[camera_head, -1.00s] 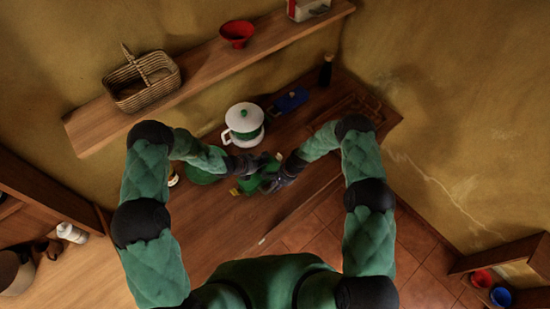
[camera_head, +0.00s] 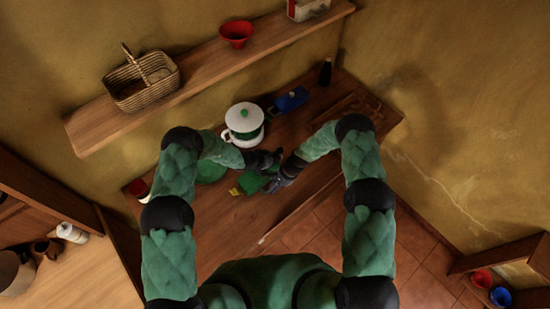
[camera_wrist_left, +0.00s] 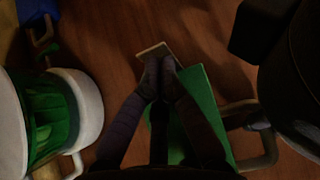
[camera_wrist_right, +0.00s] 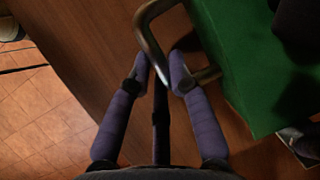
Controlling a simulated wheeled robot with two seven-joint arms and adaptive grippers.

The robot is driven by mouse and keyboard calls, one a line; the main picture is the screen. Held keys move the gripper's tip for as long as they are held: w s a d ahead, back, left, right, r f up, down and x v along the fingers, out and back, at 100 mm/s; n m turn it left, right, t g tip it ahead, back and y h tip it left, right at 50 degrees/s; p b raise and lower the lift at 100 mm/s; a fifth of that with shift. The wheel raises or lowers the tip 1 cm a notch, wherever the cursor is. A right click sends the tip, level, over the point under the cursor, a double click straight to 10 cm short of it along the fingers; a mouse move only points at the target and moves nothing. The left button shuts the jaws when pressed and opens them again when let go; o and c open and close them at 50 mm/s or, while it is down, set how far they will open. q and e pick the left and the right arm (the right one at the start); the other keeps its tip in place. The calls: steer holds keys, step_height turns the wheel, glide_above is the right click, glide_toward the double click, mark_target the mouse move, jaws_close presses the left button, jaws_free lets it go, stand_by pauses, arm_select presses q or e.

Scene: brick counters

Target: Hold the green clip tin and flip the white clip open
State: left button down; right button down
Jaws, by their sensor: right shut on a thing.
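The green clip tin (camera_head: 252,183) is on the wooden counter in the head view, partly hidden by my grippers. Its green surface also shows in the left wrist view (camera_wrist_left: 203,100) and the right wrist view (camera_wrist_right: 245,60). The white clip (camera_wrist_left: 153,49) looks pale at the tin's far end, just beyond my left fingertips; its angle is unclear. My left gripper (camera_wrist_left: 160,68) is over the tin, fingertips together, with nothing visible between them. My right gripper (camera_wrist_right: 162,62) is shut on the tin's grey wire handle (camera_wrist_right: 150,30), beside the tin.
A white and green lidded pot (camera_head: 244,135) stands behind the tin. A blue object (camera_head: 291,99) and a dark bottle (camera_head: 325,72) stand farther back. A green round item (camera_head: 210,172) is left of the tin. A wall shelf (camera_head: 200,70) overhangs the back. The counter's front is clear.

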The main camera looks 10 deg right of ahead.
arm_select(q)
steer(key=shift+w+d+r+g+y, duration=0.1)
steer(key=shift+w+d+g+y, duration=0.2)
steer(key=shift+d, duration=0.1)
steer(key=shift+w+d, duration=0.15)
steer(key=shift+d, duration=0.1)
steer(key=shift+w+d+f, duration=0.2)
steer(key=shift+w+d, duration=0.3)
steer(key=shift+d, duration=0.25)
arm_select(e)
steer(key=shift+s, duration=0.1)
steer(key=shift+s+a, duration=0.1)
arm_select(q)
steer(key=shift+s+a+f, duration=0.1)
steer(key=shift+f, duration=0.05)
arm_select(e)
steer(key=shift+f, duration=0.1)
arm_select(q)
steer(key=shift+s+a, duration=0.35)
steer(key=shift+a, duration=0.2)
steer(key=v, duration=1.1)
steer(key=shift+s+r, duration=0.2)
steer(key=shift+r, duration=0.2)
arm_select(e)
steer(key=shift+w, duration=0.2)
